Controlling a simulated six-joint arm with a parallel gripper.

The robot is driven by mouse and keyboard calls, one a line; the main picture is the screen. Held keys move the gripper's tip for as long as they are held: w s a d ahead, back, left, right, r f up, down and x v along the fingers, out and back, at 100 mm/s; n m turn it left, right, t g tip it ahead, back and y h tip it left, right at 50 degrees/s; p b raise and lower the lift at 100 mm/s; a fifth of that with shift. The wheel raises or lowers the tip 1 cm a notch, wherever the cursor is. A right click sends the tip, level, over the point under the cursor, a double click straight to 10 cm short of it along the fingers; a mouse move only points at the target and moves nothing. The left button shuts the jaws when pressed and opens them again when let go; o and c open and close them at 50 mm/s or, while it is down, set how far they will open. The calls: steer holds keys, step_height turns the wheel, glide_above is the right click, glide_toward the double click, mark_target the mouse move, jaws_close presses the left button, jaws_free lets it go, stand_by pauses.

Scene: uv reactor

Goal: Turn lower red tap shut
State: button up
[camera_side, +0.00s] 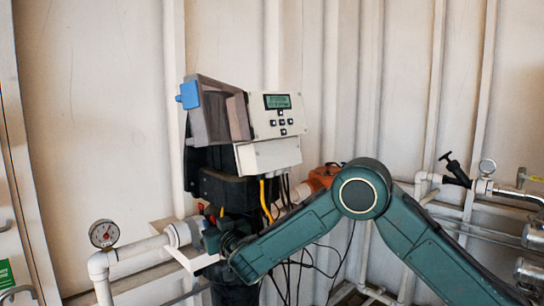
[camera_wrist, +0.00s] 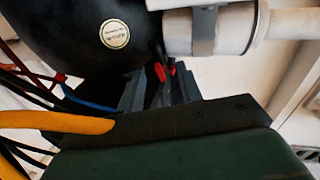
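A small red tap handle (camera_wrist: 160,72) shows in the wrist view, just beyond and between my fingertips, below the pale pipe fitting. Part of it is hidden, and I cannot tell whether the fingers touch it. My gripper (camera_wrist: 158,92) has its two dark fingers apart, with a narrow dark gap between them. In the side view my gripper (camera_side: 212,238) is at the black housing, by the pale pipe's end. A small red part (camera_side: 221,212) shows just above it there. The tap's lower portion is hidden by my gripper and arm.
The pale pipe (camera_side: 140,248) with a round gauge (camera_side: 104,233) runs left of my gripper. A control box (camera_side: 278,117) stands above. A yellow cable (camera_wrist: 55,122) and thin wires hang close beside my wrist. More pipes and a valve (camera_side: 455,170) are at right.

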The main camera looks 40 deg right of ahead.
steer(key=shift+w+d, duration=0.1)
steer(key=shift+w, duration=0.2)
jaws_close()
